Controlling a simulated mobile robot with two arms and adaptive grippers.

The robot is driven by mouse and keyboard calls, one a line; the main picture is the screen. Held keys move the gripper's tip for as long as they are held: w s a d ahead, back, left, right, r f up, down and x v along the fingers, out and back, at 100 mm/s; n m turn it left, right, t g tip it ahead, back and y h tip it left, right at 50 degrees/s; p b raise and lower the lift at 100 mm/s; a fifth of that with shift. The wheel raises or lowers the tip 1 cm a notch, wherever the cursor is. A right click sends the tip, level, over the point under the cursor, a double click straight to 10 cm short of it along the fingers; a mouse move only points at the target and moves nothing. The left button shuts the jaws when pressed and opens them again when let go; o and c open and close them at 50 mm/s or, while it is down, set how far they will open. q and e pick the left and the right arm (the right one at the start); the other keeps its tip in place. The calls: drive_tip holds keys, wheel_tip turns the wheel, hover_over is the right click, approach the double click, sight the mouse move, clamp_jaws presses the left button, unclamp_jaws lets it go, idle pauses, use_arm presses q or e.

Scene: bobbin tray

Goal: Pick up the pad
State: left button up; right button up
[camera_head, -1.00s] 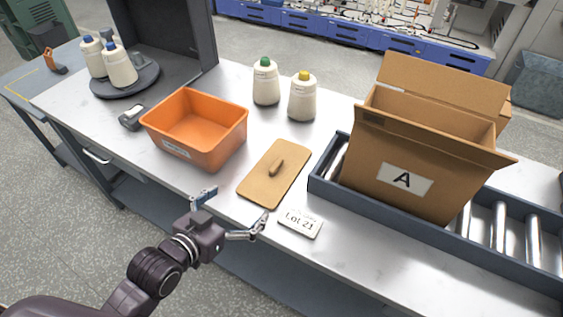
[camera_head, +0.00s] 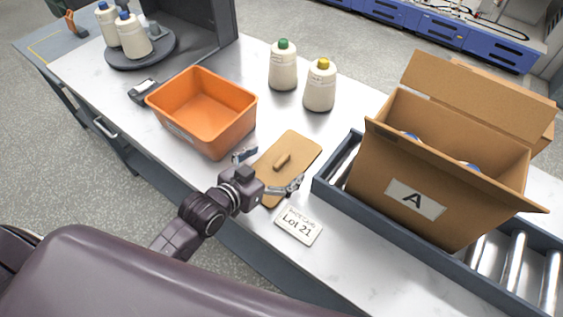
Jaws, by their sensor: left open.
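The pad (camera_head: 302,148) is a flat tan board with a small raised handle (camera_head: 282,160) on top. It lies on the white table between the orange bin and the conveyor. My left gripper (camera_head: 270,172) is open, its two fingers spread over the near part of the pad, with the handle just beyond them. The gripper hides part of the pad's near left side. I cannot tell whether the fingers touch the pad. My right gripper is not in view.
An orange bin (camera_head: 240,132) stands left of the pad. A "Lot 21" card (camera_head: 298,225) lies in front. A cardboard box (camera_head: 460,205) marked A sits on the roller conveyor (camera_head: 335,192) at right.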

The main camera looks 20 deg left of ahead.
use_arm(q)
drive_tip(key=shift+x, duration=1.15)
drive_tip(key=shift+w+f, duration=0.1)
drive_tip(key=shift+w, duration=0.05)
drive_tip(key=shift+c, duration=0.8)
drive_tip(key=c, duration=0.5)
drive_tip(key=shift+c, duration=1)
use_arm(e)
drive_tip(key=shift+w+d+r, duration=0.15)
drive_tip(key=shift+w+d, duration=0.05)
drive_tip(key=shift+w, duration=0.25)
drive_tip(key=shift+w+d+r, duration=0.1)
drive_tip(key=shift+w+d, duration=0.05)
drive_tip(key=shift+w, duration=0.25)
